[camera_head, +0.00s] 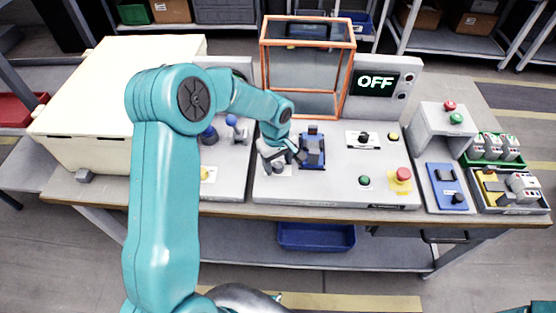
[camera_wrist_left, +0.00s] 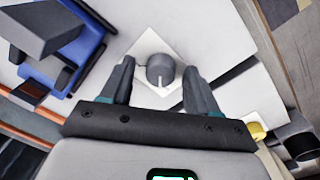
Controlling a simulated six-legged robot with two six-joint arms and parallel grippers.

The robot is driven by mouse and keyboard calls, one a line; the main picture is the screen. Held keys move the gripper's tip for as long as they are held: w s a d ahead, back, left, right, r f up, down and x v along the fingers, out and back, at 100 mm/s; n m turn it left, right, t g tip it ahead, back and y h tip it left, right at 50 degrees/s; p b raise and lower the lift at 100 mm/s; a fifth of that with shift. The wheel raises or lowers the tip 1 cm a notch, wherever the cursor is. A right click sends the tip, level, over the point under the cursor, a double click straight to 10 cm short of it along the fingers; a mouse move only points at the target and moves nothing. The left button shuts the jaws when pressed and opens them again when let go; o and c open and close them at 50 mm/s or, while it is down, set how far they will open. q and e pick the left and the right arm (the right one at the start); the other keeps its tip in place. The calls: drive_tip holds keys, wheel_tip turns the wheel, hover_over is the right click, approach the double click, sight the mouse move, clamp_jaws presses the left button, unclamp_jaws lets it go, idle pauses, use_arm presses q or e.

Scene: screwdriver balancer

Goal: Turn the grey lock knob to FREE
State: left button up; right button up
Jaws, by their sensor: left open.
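The grey lock knob (camera_wrist_left: 160,68) is round, with a light mark on its lower side, and sits on a white square plate (camera_wrist_left: 146,95) in the left wrist view. My left gripper (camera_wrist_left: 159,67) is open, with one finger on each side of the knob and a visible gap to both. I cannot tell how far down the fingers reach along it. In the head view my left gripper (camera_head: 284,158) is over the front left of the grey console (camera_head: 325,188), and it hides the knob. A bit of the white plate (camera_head: 284,171) shows beside it. My right gripper is out of view.
A blue fixture (camera_head: 312,148) stands just right of the gripper. A green button (camera_head: 365,181) and a red button (camera_head: 403,174) are farther right. An orange-framed cage (camera_head: 305,70) stands behind, next to a display (camera_head: 375,83) reading OFF.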

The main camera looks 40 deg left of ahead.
use_arm(q)
drive_tip(key=shift+s, duration=0.15)
drive_tip(key=shift+c, duration=0.2)
drive_tip(key=c, duration=1)
drive_tip(key=shift+m+b, duration=0.3)
drive_tip(key=m+b, duration=0.1)
drive_tip(key=m, duration=0.2)
drive_tip(key=shift+f, duration=0.1)
drive_tip(key=m+b, duration=0.1)
drive_tip(key=m, duration=0.3)
drive_tip(key=shift+a+m, duration=0.1)
drive_tip(key=shift+m, duration=0.2)
drive_tip(key=m, duration=0.4)
drive_tip(key=shift+w+m+g+b, duration=0.2)
drive_tip(key=shift+m+g+b, duration=0.1)
drive_tip(key=m, duration=0.4)
drive_tip(key=shift+m, duration=0.7)
